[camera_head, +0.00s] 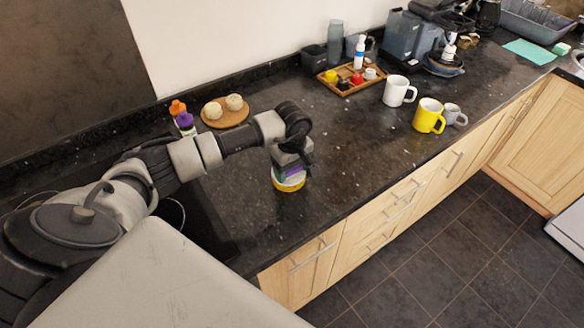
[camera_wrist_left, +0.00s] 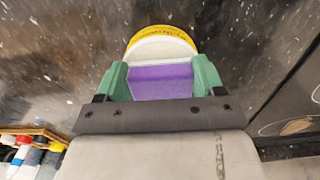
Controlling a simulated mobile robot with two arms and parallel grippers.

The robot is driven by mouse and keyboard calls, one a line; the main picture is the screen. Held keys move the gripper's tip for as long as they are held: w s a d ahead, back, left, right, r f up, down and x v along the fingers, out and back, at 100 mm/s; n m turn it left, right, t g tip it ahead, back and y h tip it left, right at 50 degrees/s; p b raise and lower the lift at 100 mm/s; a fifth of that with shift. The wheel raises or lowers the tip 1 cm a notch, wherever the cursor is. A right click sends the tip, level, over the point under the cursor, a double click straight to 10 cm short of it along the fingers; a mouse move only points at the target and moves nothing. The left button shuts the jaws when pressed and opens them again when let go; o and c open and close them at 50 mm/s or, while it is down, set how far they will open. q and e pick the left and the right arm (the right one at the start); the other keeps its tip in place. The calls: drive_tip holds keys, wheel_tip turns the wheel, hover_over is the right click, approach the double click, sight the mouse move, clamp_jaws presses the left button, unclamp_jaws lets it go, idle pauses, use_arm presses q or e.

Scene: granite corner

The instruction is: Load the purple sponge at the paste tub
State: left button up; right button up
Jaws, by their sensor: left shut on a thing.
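My left gripper (camera_head: 291,160) is shut on the purple sponge (camera_wrist_left: 160,83), which sits between the green fingertips in the left wrist view. The paste tub (camera_head: 290,186) is a low yellow-rimmed tub standing on the black counter, directly below the gripper. In the left wrist view the tub (camera_wrist_left: 163,31) shows a yellow rim and a pale inside, just beyond the sponge. The sponge overlaps the pale inside in that picture; I cannot tell whether it touches the paste. The gripper hides part of the tub. My right gripper is not in view.
A round wooden board (camera_head: 226,119) with two pale balls stands near the wall, beside small bottles with orange and purple tops (camera_head: 183,117). A wooden tray (camera_head: 326,80), a white mug (camera_head: 395,92) and a yellow mug (camera_head: 427,117) stand to the right. The counter right of the tub is clear.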

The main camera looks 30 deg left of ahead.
use_arm(q)
drive_tip(key=shift+f, duration=0.2)
idle(0.5)
drive_tip(key=shift+s+f+b, duration=0.1)
drive_tip(key=shift+b, duration=0.4)
idle(1.0)
drive_tip(key=shift+r+p, duration=0.5)
drive_tip(key=shift+r, duration=0.35)
drive_tip(key=shift+r+p, duration=1.25)
drive_tip(key=shift+r, duration=1.45)
